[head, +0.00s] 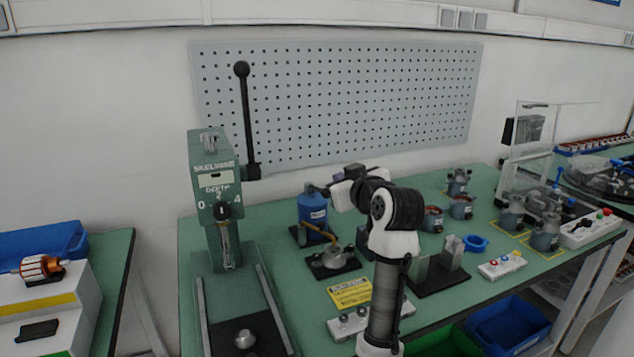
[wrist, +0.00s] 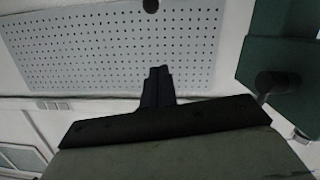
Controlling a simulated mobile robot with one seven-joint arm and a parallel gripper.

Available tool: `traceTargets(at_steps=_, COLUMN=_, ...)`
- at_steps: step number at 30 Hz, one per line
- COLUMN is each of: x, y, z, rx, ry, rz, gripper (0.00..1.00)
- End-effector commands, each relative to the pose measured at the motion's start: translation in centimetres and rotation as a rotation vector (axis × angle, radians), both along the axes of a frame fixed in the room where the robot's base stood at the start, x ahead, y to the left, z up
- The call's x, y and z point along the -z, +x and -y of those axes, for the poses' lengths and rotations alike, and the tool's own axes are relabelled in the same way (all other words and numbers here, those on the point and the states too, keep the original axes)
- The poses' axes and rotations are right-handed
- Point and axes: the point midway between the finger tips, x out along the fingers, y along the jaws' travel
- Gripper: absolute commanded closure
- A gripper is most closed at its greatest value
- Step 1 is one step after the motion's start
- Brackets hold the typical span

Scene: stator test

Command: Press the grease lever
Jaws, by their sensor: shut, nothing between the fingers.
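The blue grease pot (head: 312,208) stands on a dark base at the back of the green bench, with a brass-coloured spout at its front. A dark part sits at its top, beside the end of my arm; I cannot tell whether it is the grease lever or my fingers, or whether they touch. In the wrist view my gripper (wrist: 157,72) is shut and empty, its dark fingers together against the pegboard. The pot and its lever do not show in the wrist view.
The green press (head: 214,180) with its tall black handle (head: 245,115) stands left of the pot. A round metal fixture (head: 333,258) sits in front of the pot. A pegboard (head: 340,95) is behind. Several motor parts (head: 461,207) stand to the right.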

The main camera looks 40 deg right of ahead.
Motion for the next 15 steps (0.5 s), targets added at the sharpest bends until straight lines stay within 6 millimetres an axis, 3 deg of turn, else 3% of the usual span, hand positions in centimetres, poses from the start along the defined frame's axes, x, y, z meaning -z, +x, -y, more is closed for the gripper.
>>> traceTargets(at_steps=10, x=0.06, y=-0.21, z=0.22, rx=0.002, ry=0.002, rz=-0.004, gripper=1.0)
traceTargets(at_steps=15, x=0.14, y=0.6, z=0.44, rx=0.002, ry=0.004, rz=-0.005, gripper=1.0)
